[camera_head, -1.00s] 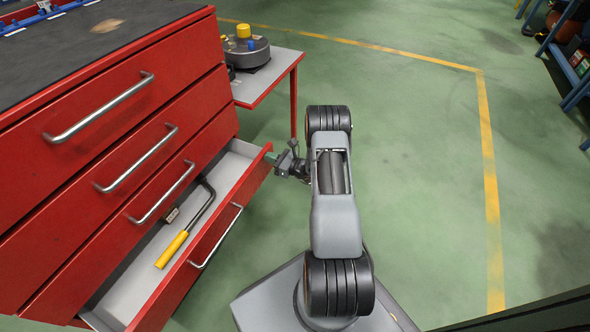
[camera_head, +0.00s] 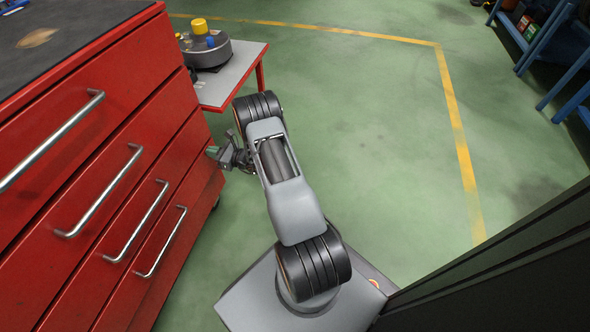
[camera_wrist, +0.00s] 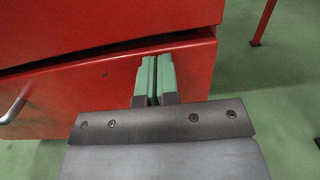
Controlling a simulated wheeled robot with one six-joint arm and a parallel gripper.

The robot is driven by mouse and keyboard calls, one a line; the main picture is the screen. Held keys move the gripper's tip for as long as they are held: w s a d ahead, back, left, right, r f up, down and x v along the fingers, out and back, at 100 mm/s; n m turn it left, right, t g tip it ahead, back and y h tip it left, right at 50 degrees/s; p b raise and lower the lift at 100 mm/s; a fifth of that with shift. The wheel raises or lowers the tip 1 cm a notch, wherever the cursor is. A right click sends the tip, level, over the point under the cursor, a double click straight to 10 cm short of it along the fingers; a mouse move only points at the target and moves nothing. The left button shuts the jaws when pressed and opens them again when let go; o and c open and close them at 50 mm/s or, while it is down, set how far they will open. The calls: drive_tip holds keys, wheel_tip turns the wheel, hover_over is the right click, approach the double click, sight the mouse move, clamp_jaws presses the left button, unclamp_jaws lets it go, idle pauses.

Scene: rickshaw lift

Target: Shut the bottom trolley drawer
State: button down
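The red trolley (camera_head: 95,150) fills the left of the head view. Its bottom drawer (camera_head: 177,262) has a silver handle (camera_head: 161,241), and its front now looks nearly level with the drawers above. The bottom drawer front also shows in the wrist view (camera_wrist: 85,97), with a thin dark gap along its top edge. My gripper (camera_head: 213,152) is at the right end of this front. In the wrist view its green fingertips (camera_wrist: 153,60) are together with nothing between them, against or very close to the red front. Exact contact is unclear. The drawer's inside is hidden.
A small red-framed side table (camera_head: 232,82) with a round grey device (camera_head: 206,50) stands behind the trolley. Green floor (camera_head: 370,130) with a yellow line is open to the right. A dark panel (camera_head: 510,265) is at lower right, and blue shelving (camera_head: 545,40) at upper right.

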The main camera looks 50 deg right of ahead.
drive_tip(key=shift+w+a+r, duration=0.1)
drive_tip(key=shift+w+a, duration=0.1)
drive_tip(key=shift+a, duration=0.15)
